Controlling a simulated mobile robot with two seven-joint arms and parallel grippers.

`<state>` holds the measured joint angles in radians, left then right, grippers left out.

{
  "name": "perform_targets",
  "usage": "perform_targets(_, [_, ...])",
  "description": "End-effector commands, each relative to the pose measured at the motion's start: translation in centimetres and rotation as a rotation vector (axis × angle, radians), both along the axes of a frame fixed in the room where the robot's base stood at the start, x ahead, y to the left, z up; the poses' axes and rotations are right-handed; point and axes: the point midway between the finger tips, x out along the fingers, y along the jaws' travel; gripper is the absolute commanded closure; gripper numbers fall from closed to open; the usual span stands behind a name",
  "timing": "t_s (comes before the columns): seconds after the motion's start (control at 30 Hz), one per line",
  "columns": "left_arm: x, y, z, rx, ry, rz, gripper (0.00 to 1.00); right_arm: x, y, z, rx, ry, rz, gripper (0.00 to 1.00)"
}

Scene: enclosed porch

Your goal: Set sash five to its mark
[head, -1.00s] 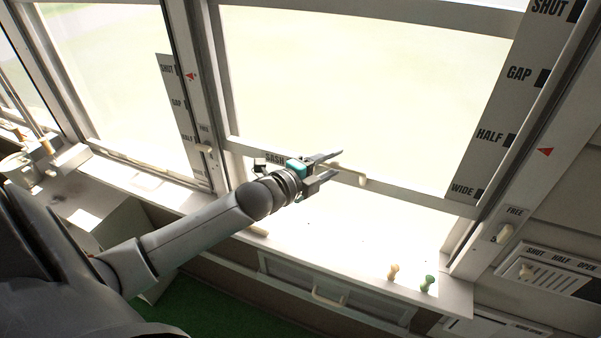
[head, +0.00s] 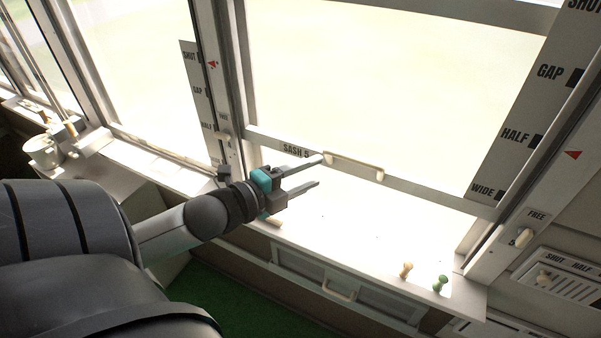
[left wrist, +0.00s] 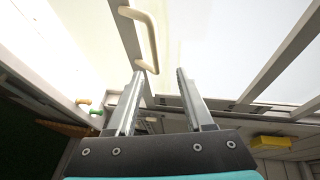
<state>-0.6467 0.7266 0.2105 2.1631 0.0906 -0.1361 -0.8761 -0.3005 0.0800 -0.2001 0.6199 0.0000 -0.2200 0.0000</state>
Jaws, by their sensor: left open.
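Sash 5 (head: 296,150) is the large window pane, named on its bottom rail, with a cream handle (head: 365,171) on that rail. The handle also shows in the left wrist view (left wrist: 154,38). The rail's right end is near WIDE on the marked scale (head: 515,150). A red arrow (head: 572,154) on the right jamb lines up about with HALF. A cream catch (head: 524,237) sits below the word FREE on that jamb. My left gripper (head: 320,170) is open and empty, its tips close to the handle's left end; I cannot tell if they touch. My right gripper is out of view.
A vent with a slider (head: 544,279) is at lower right.

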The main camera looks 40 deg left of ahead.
Motion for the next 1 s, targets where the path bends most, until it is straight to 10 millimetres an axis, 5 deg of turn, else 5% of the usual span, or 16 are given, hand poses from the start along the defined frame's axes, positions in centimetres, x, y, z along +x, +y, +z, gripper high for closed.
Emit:
perform_targets(0.3, [-1.8,0.3,0.3,-0.001,0.0,0.001,0.48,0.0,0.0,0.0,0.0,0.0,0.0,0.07])
perform_targets(0.9, [-1.9,0.4,0.3,-0.001,0.0,0.001,0.48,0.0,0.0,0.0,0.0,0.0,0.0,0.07])
perform_targets(1.0, [-1.9,0.9,-0.9,-0.014,0.016,0.02,0.48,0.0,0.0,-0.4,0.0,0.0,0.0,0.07])
